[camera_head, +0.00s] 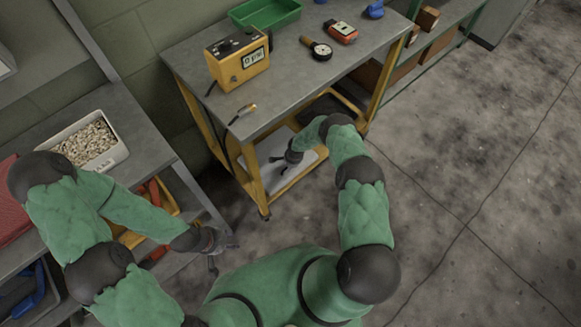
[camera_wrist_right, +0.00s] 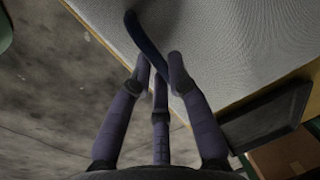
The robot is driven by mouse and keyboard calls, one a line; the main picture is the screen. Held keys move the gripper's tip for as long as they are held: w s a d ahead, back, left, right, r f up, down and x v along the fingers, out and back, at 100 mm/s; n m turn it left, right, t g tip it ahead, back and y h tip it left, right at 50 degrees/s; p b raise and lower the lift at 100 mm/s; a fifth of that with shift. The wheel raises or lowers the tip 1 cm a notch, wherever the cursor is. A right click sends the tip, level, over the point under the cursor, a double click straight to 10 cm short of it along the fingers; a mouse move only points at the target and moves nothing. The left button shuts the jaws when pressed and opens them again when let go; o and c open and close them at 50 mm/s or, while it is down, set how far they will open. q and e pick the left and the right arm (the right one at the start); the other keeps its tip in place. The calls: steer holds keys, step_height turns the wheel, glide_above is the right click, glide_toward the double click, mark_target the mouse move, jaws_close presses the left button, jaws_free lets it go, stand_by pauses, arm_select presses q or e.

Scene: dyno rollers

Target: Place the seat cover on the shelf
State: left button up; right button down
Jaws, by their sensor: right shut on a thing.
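My right gripper (camera_head: 286,158) reaches in over the light grey lower shelf (camera_head: 275,184) of the yellow-framed bench. In the right wrist view, its fingers (camera_wrist_right: 158,72) are shut on a thin, dark blue, curved piece, which appears to be the seat cover (camera_wrist_right: 145,38), seen edge-on. The piece sticks out past the fingertips over the pale shelf surface (camera_wrist_right: 235,50). I cannot tell whether it touches that surface. My left gripper (camera_head: 222,248) is open and empty, its fingers spread, beside the left shelving.
The bench top (camera_head: 290,75) carries a yellow instrument (camera_head: 238,62), a green tray (camera_head: 265,12), a dial gauge (camera_head: 320,50) and an orange meter (camera_head: 342,32). A white bin (camera_head: 90,142) stands on the left shelving. The floor at right is clear.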

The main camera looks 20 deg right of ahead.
steer(key=shift+r, duration=0.1)
steer(key=c, duration=1.2)
jaws_free()
steer(key=r+p, duration=0.2)
steer(key=r, duration=0.2)
steer(key=s+r+p, duration=0.1)
steer(key=r+p, duration=0.1)
steer(key=r, duration=0.2)
steer(key=s+r+p, duration=0.1)
steer(key=r+p, duration=0.1)
steer(key=r, duration=0.1)
steer(key=shift+d+r, duration=0.35)
steer(key=shift+r, duration=0.05)
